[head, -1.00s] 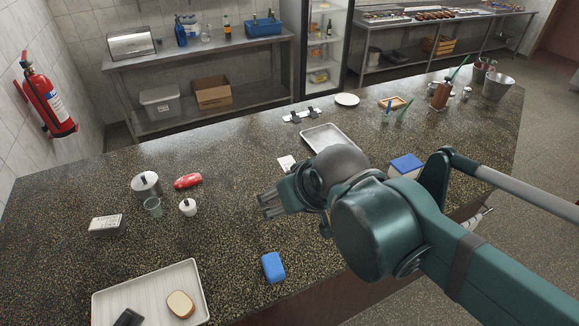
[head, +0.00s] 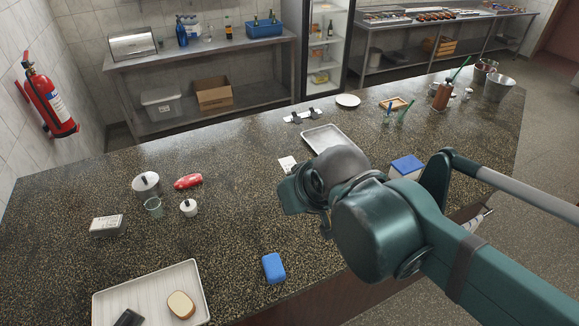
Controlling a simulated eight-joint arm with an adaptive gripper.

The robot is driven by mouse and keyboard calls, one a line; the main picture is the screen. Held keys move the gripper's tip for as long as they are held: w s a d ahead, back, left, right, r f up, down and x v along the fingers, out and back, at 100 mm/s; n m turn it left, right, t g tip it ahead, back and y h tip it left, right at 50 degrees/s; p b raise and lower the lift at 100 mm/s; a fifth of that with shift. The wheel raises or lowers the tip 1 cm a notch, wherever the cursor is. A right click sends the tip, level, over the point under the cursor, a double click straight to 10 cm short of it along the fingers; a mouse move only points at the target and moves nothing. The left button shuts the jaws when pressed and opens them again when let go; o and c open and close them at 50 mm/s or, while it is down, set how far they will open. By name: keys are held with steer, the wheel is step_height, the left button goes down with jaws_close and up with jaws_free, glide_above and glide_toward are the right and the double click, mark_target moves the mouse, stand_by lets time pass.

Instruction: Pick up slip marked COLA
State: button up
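A small white slip (head: 287,164) lies flat on the dark speckled counter (head: 236,215), left of the metal tray. It has faint dark marks, but I cannot read whether they say COLA. My gripper (head: 291,199) is above the counter, just below the slip in the picture. Its near edge comes close to the slip's lower right side and may cover a little of it. The fingers are turned away behind the gripper body, so their opening is hidden.
A metal tray (head: 308,138) lies just behind my wrist, and a white strip with dark clips (head: 302,116) is farther back. A red packet (head: 188,181) and lidded pot (head: 146,184) stand left. A blue box (head: 273,267) sits near the front edge.

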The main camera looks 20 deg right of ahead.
steer(key=w+d+f+m+g, duration=0.15)
steer(key=w+d+m, duration=0.3)
steer(key=w, duration=0.55)
steer(key=w+d+f+m+g, duration=0.15)
steer(key=w+d+m, duration=0.3)
steer(key=w, duration=0.65)
steer(key=w+d+f+m, duration=0.4)
steer(key=w+d+f, duration=0.2)
steer(key=f, duration=0.3)
steer(key=w+d+f+m+g, duration=0.1)
steer(key=w+d+f+m, duration=0.4)
steer(key=w+d+f, duration=0.2)
steer(key=shift+w+f, duration=1.05)
steer(key=shift+f, duration=0.6)
steer(key=shift+x, duration=1.25)
